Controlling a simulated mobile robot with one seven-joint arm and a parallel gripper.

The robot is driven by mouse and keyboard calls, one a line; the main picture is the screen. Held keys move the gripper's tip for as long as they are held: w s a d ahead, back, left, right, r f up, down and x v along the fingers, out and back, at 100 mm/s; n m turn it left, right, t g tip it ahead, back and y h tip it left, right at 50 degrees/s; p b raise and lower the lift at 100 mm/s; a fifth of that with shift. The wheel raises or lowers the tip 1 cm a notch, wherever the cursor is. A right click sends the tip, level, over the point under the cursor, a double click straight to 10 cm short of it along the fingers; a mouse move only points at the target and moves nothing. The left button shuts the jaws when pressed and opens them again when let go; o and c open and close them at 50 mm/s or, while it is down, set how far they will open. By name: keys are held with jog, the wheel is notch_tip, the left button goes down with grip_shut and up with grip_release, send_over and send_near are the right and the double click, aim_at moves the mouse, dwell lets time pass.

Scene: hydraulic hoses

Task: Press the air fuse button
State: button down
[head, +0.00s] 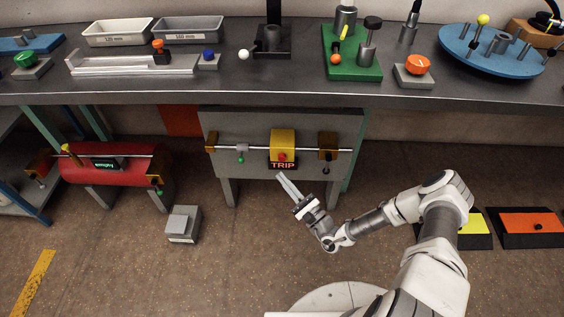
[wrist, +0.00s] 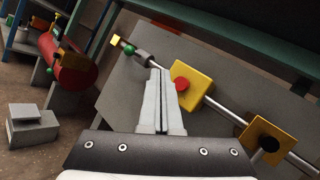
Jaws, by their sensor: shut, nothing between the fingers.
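The air fuse is a yellow block (head: 283,141) on a metal pipe across the grey panel under the bench, with a dark TRIP display in red letters below it. Its red button (head: 282,156) faces me. In the wrist view the yellow block (wrist: 194,86) and its round red button (wrist: 181,84) lie just right of my fingertips. My gripper (head: 283,178) is shut and empty, its long pale fingers pointing up at the panel, just below the TRIP display in the head view. In the wrist view my gripper (wrist: 160,75) overlaps the panel left of the button; whether it touches anything cannot be told.
On the same pipe sit a grey valve with a green knob (head: 241,158) at left and a brass block (head: 327,144) at right. A red tank (head: 117,165) stands left. A grey pedal box (head: 183,224) is on the floor. The bench (head: 200,91) overhangs the panel.

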jog(key=shift+w+b, duration=0.4)
jog(key=shift+w, duration=1.4)
jog(key=shift+w, duration=0.1)
dwell(0.6)
jog(key=shift+w+d, duration=0.1)
jog(key=shift+w, duration=0.2)
jog(key=shift+w, duration=0.5)
dwell(0.6)
jog(key=shift+s, duration=0.15)
jog(key=shift+s+p, duration=0.3)
jog(key=shift+s, duration=0.45)
jog(key=shift+s, duration=0.1)
jog(key=shift+s+p, duration=1.15)
jog(key=shift+s, duration=1.3)
jog(key=shift+r, duration=0.1)
